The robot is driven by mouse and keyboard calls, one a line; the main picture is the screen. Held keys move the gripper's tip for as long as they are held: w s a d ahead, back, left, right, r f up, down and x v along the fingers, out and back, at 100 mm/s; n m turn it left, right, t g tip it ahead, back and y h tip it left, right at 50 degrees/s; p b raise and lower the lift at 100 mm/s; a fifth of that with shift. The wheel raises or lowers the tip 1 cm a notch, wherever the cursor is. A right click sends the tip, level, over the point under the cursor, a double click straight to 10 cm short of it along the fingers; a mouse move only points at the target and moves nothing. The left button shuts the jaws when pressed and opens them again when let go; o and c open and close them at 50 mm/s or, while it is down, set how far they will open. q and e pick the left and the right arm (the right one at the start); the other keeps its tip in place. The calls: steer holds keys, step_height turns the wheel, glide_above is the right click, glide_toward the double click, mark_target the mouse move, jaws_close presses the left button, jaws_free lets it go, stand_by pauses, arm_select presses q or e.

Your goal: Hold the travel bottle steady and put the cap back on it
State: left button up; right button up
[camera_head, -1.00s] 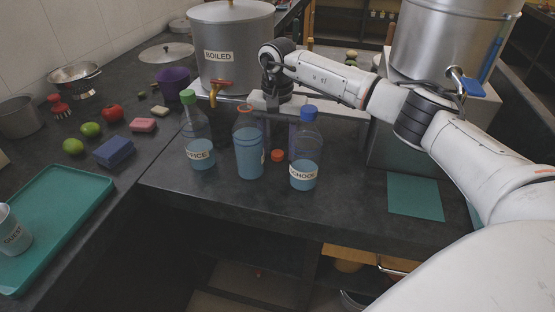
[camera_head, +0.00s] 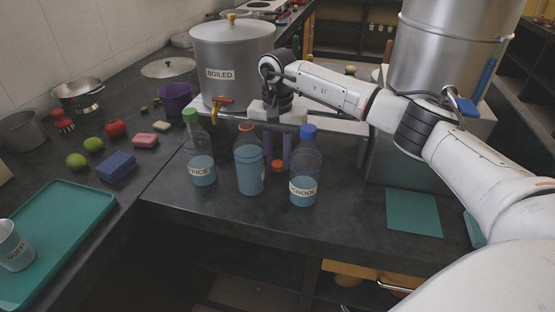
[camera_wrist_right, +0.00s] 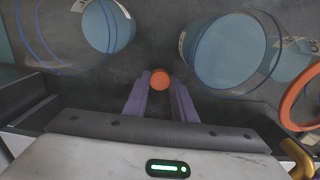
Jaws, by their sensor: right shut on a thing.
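The travel bottle (camera_head: 249,172) is clear with blue liquid and an open orange-rimmed neck. It stands upright on the dark counter between the green-capped OFFICE bottle (camera_head: 201,165) and the blue-capped SCHOOL bottle (camera_head: 305,178). Its orange rim shows at the right of the right wrist view (camera_wrist_right: 287,108). The orange-red cap (camera_head: 277,165) is low behind and between the travel and SCHOOL bottles. My right gripper (camera_wrist_right: 160,84) points down and is shut on the cap (camera_wrist_right: 160,78), held between its purple fingertips. Whether the cap touches the counter is unclear. My left gripper is out of view.
The BOILED pot (camera_head: 233,52) with a tap stands behind the bottles. A teal tray (camera_head: 75,220) with a GUEST cup (camera_head: 13,247) is at left, near a blue sponge (camera_head: 117,167) and fruit. A teal mat (camera_head: 413,214) lies on the clear counter at right.

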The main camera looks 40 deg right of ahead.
step_height(320, 180, up, 7)
steer(key=p, duration=0.4)
steer(key=shift+r+p, duration=0.2)
steer(key=shift+p, duration=0.1)
steer(key=shift+r, duration=0.4)
step_height(320, 180, up, 9)
steer(key=p, duration=0.3)
glide_above(278, 164)
step_height(278, 164, up, 4)
steer(key=s+a+n, duration=0.1)
steer(key=a, duration=0.2)
steer(key=s+a+f+n+b, duration=0.1)
steer(key=s+a+f+n, duration=0.2)
steer(key=s, duration=0.5)
steer(key=s+a+f+n+b, duration=0.1)
steer(key=s+a+f+n, duration=0.1)
steer(key=s+a+n, duration=0.3)
steer(key=s+a, duration=0.3)
steer(key=shift+s+a+f+n+b, duration=0.15)
steer(key=shift+a+f+n+b, duration=0.15)
steer(key=shift+f+n, duration=0.1)
